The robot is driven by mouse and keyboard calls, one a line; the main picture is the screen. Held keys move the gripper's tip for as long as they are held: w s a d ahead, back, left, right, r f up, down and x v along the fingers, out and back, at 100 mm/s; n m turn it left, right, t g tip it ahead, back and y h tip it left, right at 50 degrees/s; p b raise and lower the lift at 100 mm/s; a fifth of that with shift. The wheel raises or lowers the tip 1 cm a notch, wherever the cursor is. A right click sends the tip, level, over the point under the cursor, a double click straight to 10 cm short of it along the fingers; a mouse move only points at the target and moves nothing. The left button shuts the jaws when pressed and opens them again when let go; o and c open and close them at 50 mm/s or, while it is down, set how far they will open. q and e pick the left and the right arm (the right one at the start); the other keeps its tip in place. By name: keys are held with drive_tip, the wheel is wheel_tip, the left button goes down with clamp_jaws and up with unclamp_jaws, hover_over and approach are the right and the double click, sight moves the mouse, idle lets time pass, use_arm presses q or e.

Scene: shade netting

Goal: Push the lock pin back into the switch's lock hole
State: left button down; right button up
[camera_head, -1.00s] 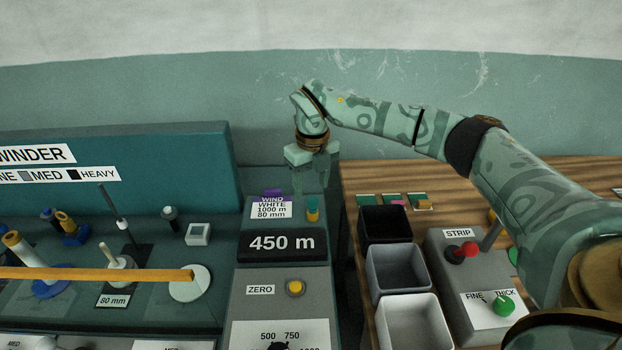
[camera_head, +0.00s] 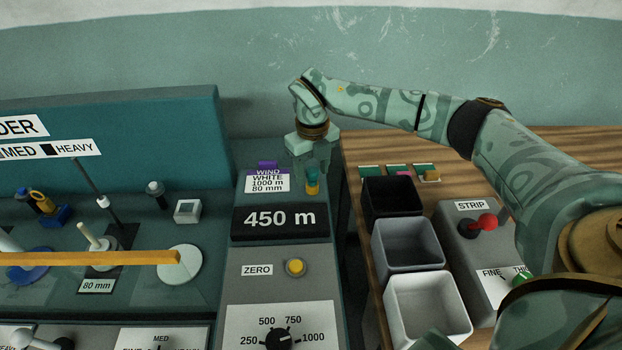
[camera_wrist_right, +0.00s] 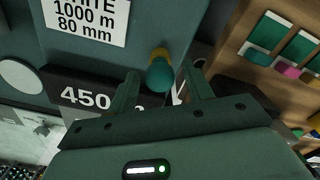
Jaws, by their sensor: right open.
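A small upright peg with a teal top and yellow body (camera_head: 312,184) stands on the grey-teal console beside the WIND label; I cannot tell for certain that it is the lock pin. It also shows in the right wrist view (camera_wrist_right: 160,72). My right gripper (camera_head: 312,165) is open and points down at the peg. In the wrist view its fingers stand on either side of the peg's teal top, with gaps; contact is not visible. No lock hole can be made out. A red-knobbed lever (camera_head: 486,222) is on the STRIP box. My left gripper is out of view.
The 450 m display (camera_head: 281,220), ZERO button (camera_head: 295,267) and dial (camera_head: 279,340) lie in front of the peg. Black, grey and white bins (camera_head: 428,305) stand to the right. An orange bar (camera_head: 90,258) crosses the winder at left.

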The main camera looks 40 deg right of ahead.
drive_tip(key=shift+f, duration=0.25)
drive_tip(key=shift+r, duration=0.1)
drive_tip(key=shift+p, duration=0.4)
clamp_jaws()
